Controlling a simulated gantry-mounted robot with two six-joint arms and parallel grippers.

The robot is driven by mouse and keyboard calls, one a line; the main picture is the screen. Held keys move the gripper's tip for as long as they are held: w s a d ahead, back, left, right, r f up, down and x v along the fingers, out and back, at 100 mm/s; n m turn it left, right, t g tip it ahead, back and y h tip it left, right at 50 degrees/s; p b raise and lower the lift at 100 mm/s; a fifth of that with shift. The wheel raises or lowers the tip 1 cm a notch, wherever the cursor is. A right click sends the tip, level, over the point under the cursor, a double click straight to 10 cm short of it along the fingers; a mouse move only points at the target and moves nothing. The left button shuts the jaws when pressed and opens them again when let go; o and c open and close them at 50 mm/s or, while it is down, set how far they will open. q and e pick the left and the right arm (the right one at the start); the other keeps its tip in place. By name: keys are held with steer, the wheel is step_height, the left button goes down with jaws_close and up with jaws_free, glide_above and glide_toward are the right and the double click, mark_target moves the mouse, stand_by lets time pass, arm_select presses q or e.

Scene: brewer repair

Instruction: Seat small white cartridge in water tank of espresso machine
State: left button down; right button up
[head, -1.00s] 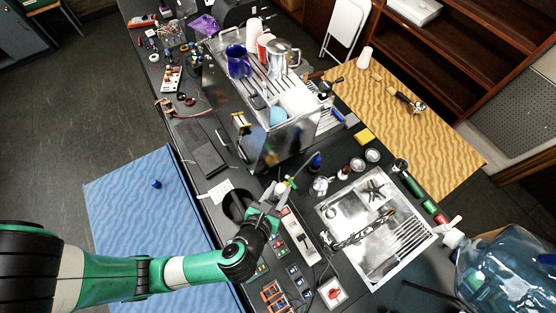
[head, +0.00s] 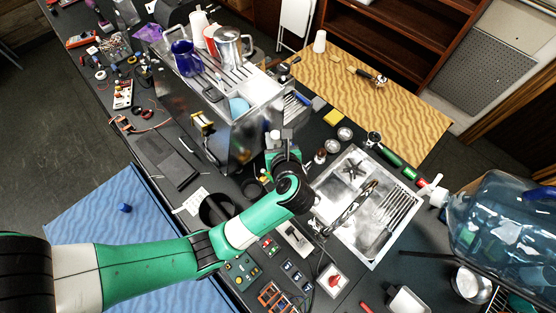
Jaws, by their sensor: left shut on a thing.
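The steel espresso machine (head: 190,108) stands at the upper middle, with cups on its top. A light blue round patch (head: 238,108) shows in its open right part; I cannot tell whether it is the water tank. My left arm reaches across the counter, and its gripper (head: 284,140) is beside the machine's right lower corner. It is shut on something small. A small whitish piece (head: 275,136) shows at the fingertips and may be the cartridge, but the fingers and wrist hide most of it. My right gripper is not in view.
A steel sink (head: 345,215) lies right of my gripper, with small jars (head: 345,133) and a yellow sponge (head: 333,117) behind it. A round dark opening (head: 215,208) is in the counter. A large water bottle (head: 505,230) is at the right.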

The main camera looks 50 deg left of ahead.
mark_target(234, 89)
arm_select(q)
steer(key=a+r+n+g+b, duration=0.1)
steer(key=a+r+n+g, duration=0.1)
steer(key=a, duration=0.2)
steer(key=a+r+n+g+y+b, duration=0.1)
steer(key=a+r+n+g+b, duration=0.1)
steer(key=a, duration=0.3)
steer(key=a+r+n+g+b, duration=0.1)
steer(key=a+r+n+g, duration=0.2)
steer(key=a+r+g, duration=0.1)
steer(key=shift+w+a+r+n+b, duration=0.2)
steer(key=shift+a+n+b, duration=0.1)
steer(key=shift+a+b, duration=0.15)
steer(key=shift+n+g, duration=0.6)
steer(key=shift+s+a+f, duration=0.25)
steer(key=shift+a+f, duration=0.25)
steer(key=shift+f, duration=0.55)
steer(key=shift+s+a+f, duration=0.3)
steer(key=shift+a+f, duration=0.25)
steer(key=shift+f, duration=0.55)
steer(key=shift+s+a+f, duration=0.25)
steer(key=shift+a+f, duration=0.25)
steer(key=shift+f, duration=0.55)
step_height(234, 89, down, 3)
steer(key=b, duration=0.3)
steer(key=shift+f, duration=0.2)
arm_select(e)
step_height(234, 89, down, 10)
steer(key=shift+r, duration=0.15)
